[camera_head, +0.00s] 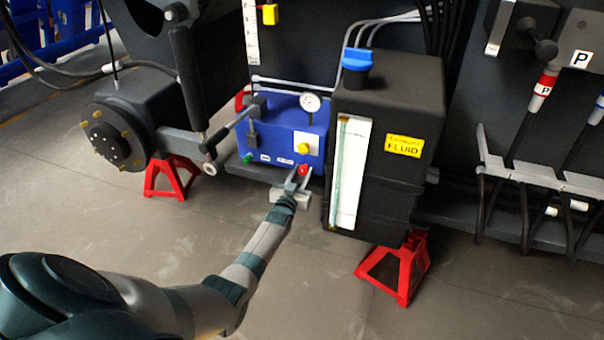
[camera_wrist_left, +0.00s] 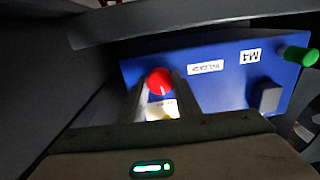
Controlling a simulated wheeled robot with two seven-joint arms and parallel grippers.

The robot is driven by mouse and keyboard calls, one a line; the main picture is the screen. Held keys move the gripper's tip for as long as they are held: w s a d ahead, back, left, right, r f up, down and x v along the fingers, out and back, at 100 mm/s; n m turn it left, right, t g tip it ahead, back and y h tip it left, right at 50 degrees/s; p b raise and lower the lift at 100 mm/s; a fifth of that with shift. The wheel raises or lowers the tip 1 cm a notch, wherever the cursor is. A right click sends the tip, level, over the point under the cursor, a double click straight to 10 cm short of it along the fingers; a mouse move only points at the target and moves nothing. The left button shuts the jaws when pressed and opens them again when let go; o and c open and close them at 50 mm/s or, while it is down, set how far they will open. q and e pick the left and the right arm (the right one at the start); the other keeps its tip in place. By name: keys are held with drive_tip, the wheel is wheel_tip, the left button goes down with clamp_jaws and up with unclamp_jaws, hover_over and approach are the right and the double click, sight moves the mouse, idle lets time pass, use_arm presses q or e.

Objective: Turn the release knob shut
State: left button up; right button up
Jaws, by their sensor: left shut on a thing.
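A blue valve block (camera_head: 272,132) sits on the chassis between the wheel hub and the black fluid tank. A red knob (camera_head: 303,170) is on its front at the lower right, and a green knob (camera_head: 247,158) at the lower left. My left gripper (camera_head: 297,181) is at the red knob with its fingers shut on it. In the left wrist view the red knob (camera_wrist_left: 160,81) shows between the fingertips, and the green knob (camera_wrist_left: 297,55) stands clear at the right. The small labels do not tell me clearly which is the release knob. My right gripper is not in view.
A gauge (camera_head: 310,102), a yellow button (camera_head: 304,148) and a black lever (camera_head: 228,128) are on the block. The black tank (camera_head: 385,120) with a blue cap stands close to the right. Red stands (camera_head: 398,267) hold up the chassis. The floor in front is clear.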

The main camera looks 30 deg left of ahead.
use_arm(q)
drive_tip(key=shift+f+m, duration=0.15)
drive_tip(key=shift+m, duration=0.65)
drive_tip(key=o, duration=1)
drive_tip(key=shift+o, duration=0.2)
drive_tip(key=shift+s, duration=0.15)
